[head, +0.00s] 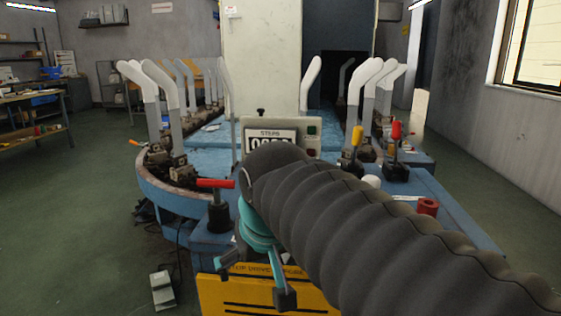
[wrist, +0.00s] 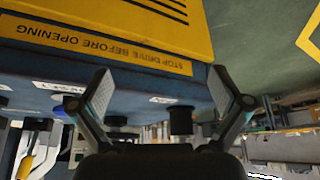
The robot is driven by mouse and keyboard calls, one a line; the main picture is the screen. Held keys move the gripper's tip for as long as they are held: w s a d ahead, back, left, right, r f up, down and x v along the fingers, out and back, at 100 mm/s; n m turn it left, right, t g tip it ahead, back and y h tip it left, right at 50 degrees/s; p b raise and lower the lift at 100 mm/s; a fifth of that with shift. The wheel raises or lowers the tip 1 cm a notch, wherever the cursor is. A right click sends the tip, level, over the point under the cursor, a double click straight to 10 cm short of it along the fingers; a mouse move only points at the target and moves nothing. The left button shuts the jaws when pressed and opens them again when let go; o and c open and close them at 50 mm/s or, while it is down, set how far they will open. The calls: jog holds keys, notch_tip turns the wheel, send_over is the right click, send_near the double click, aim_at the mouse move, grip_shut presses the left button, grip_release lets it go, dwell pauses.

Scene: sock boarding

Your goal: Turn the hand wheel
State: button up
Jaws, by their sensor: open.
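I cannot make out a hand wheel for certain in either view; my dark ribbed arm hides part of the machine's front in the head view. My gripper (head: 254,281) hangs in front of the yellow panel (head: 315,297), with its two fingers spread apart and nothing between them. In the wrist view my gripper (wrist: 163,88) is open before the blue machine front (wrist: 50,68), which appears upside down. A black round knob (wrist: 181,121) shows between the fingers, toward the right one. A red T-handle (head: 215,183) on a black post stands left of my gripper.
White sock forms (head: 160,78) stand around the blue machine table (head: 165,193). A STEPS counter (head: 270,137) is partly hidden by my arm. Yellow (head: 357,136) and red (head: 397,130) levers stand right. A grey pedal (head: 162,290) lies on the floor. Open floor is on the left.

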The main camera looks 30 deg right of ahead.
jog(key=w+d+r+m+g+h+b, duration=0.1)
jog(key=w+d+r+m, duration=0.2)
jog(key=w+d+r, duration=0.5)
jog(key=w+d+r+m+g+h+b, duration=0.1)
jog(key=w+d+r+m, duration=0.25)
jog(key=w+r, duration=0.8)
jog(key=shift+n, duration=0.45)
jog(key=b+x, duration=0.1)
jog(key=x, duration=0.3)
jog(key=b+x, duration=0.1)
jog(key=x, duration=0.3)
jog(key=s+b+x, duration=0.1)
jog(key=x, duration=0.3)
jog(key=shift+s+d+b, duration=0.1)
jog(key=shift+d+b, duration=0.15)
jog(key=shift+b, duration=0.15)
jog(key=c, duration=0.8)
